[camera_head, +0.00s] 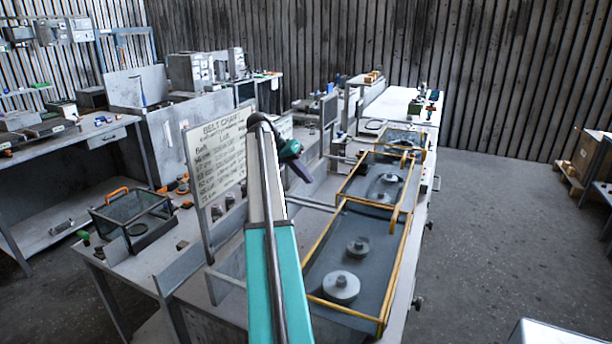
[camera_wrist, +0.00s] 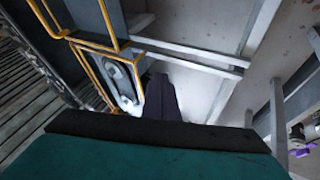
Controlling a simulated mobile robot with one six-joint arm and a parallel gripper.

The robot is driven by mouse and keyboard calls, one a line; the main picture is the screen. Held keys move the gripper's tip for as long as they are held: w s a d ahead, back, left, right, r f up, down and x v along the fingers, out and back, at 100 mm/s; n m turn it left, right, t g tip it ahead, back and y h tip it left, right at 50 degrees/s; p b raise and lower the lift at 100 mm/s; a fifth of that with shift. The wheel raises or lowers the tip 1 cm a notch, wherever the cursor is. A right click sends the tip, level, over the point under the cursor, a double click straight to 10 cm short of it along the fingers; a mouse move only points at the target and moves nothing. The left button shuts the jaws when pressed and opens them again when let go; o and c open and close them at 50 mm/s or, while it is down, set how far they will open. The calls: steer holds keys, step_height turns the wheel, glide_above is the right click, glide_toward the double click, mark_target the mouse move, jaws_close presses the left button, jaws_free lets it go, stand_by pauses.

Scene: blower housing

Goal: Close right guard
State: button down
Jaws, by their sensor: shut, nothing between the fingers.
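Yellow-framed guards stand in a row on the long bench at right in the head view: a near one (camera_head: 318,252), a middle one (camera_head: 352,172) and a far one (camera_head: 425,146). Pale pulleys show inside the near and middle ones. I cannot tell which is the right guard, or how far each is open. My gripper (camera_head: 302,172) is left of the middle guard, apparently above the bench; its fingertips are small and dark there. In the wrist view my gripper (camera_wrist: 160,92) shows dark fingers together and empty, beside a yellow frame (camera_wrist: 84,42) with an oval pulley housing (camera_wrist: 122,78).
A belt chart board (camera_head: 216,160) stands left of my arm. A mesh box (camera_head: 132,215) with an orange handle sits on the left bench. Grey rails (camera_wrist: 190,55) cross near my gripper. Open floor (camera_head: 490,230) lies right of the long bench.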

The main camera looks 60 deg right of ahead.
steer(key=s+d+f+p, duration=0.3)
steer(key=s+f+p, duration=0.1)
steer(key=s+f, duration=0.2)
steer(key=shift+s+d+f, duration=0.15)
steer(key=shift+s+d, duration=0.05)
steer(key=shift+s, duration=0.6)
steer(key=shift+a, duration=0.1)
